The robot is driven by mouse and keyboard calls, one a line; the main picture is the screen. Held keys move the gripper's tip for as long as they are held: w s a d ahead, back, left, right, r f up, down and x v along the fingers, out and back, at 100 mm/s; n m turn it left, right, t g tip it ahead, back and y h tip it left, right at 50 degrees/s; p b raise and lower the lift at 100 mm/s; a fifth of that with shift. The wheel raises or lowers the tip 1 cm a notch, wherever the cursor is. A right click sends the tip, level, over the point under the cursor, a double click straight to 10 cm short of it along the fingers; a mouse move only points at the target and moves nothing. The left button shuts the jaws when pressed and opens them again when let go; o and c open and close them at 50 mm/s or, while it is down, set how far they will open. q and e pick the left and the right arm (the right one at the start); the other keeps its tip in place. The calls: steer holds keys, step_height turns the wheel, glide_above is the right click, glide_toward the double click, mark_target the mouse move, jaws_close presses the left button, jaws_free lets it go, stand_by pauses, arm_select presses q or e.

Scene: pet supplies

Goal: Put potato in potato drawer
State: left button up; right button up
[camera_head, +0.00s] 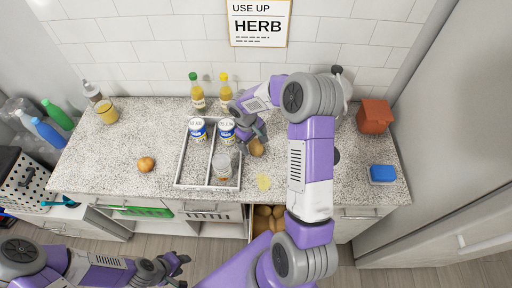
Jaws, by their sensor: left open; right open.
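A brown potato (257,148) lies on the speckled counter just right of the divided tray. My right gripper (252,138) is open above and beside it, with its fingers close to it; whether they touch cannot be told. An open drawer (254,230) below the counter's front edge holds several potatoes, partly hidden by my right arm. My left gripper (180,268) is open and empty, low in front of the counter. A round orange-brown vegetable (146,164), perhaps an onion, lies on the left part of the counter.
The divided tray (178,175) holds two cans and a glass jar. The counter's left part is mostly clear.

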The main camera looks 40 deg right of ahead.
mark_target(254, 144)
steer(key=f, duration=0.3)
steer(key=shift+w+d+f, duration=0.15)
steer(key=shift+d, duration=0.25)
steer(key=shift+c, duration=0.2)
steer(key=c, duration=1.3)
